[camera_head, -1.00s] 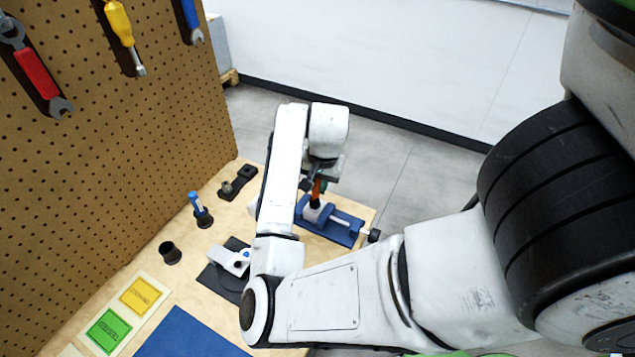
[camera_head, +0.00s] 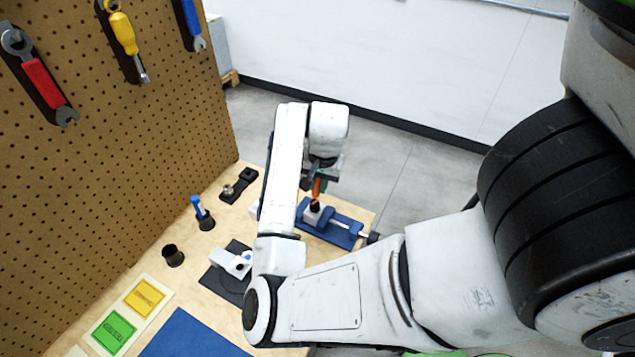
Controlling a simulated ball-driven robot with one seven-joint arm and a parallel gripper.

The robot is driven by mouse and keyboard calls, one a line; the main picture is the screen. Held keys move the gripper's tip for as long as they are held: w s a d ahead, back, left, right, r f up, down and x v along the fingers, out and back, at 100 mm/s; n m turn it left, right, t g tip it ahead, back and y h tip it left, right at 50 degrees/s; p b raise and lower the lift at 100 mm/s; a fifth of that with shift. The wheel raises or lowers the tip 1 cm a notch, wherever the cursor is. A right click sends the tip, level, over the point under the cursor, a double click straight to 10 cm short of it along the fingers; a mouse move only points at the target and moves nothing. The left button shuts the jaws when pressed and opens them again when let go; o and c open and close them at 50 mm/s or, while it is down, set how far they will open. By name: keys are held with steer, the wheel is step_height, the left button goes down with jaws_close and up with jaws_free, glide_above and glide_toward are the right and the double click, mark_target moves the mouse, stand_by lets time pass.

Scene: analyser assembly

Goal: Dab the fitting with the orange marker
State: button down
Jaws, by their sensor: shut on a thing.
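My gripper (camera_head: 316,180) is at the back right of the bench, below my white wrist. It is shut on the orange marker (camera_head: 316,189), which hangs roughly upright with its lower end just above or at the blue vise (camera_head: 338,231). A small dark part shows at the marker's lower end, over a pale block (camera_head: 312,215) in the vise. I cannot tell whether the marker touches what is there. I cannot make out for certain which part is the fitting. My arm hides part of the bench left of the vise.
A blue marker (camera_head: 197,206) stands in a black holder; an empty black cup (camera_head: 172,255) is nearer. A white device (camera_head: 232,262) sits on a dark mat. Yellow (camera_head: 144,297) and green (camera_head: 114,331) labelled pads lie at front left. A tool pegboard (camera_head: 110,150) borders the left.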

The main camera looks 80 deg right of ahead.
steer(key=shift+r+p, duration=2.05)
steer(key=shift+r, duration=0.5)
steer(key=shift+w, duration=0.1)
